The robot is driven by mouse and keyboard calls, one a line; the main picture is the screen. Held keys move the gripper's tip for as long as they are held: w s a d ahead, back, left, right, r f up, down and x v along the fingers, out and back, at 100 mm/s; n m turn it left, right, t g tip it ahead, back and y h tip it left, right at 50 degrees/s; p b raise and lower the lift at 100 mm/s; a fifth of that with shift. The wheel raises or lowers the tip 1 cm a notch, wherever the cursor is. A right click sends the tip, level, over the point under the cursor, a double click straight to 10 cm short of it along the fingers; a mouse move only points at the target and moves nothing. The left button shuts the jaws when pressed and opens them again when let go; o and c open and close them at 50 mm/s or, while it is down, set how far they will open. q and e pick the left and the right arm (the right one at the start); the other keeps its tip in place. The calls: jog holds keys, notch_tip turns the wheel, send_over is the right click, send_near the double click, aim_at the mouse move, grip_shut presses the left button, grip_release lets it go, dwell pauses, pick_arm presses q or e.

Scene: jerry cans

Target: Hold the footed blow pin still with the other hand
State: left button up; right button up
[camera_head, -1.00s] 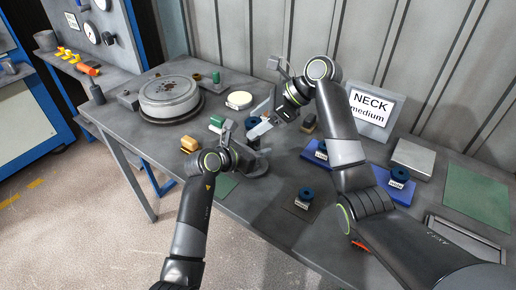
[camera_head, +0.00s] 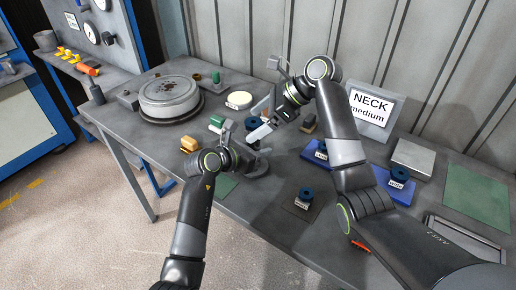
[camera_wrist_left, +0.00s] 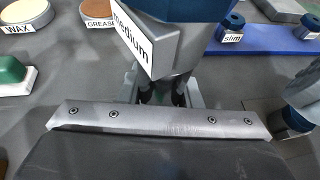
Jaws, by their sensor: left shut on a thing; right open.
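The footed blow pin (camera_wrist_left: 180,60) fills the top middle of the left wrist view. It is a grey body with a dark blue top and a white label reading "medium". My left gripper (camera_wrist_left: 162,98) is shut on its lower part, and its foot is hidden. In the head view the pin (camera_head: 259,132) shows only as a small pale patch between the two grippers, above my left gripper (camera_head: 245,153). My right gripper (camera_head: 275,121) is open close above and right of it. I cannot tell whether it touches the pin.
Blue-ringed pieces (camera_head: 398,174) stand to the right, some on blue trays. One tray piece is labelled "slim" (camera_wrist_left: 231,27). A green block (camera_wrist_left: 12,72) and tan block (camera_head: 189,143) lie left. A round metal turntable (camera_head: 170,95) stands far left. A "NECK medium" sign (camera_head: 370,107) stands behind.

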jog(key=w+v, duration=0.1)
jog(key=v, duration=1.1)
jog(key=shift+s, duration=0.5)
pick_arm(q)
jog(key=o, duration=1.2)
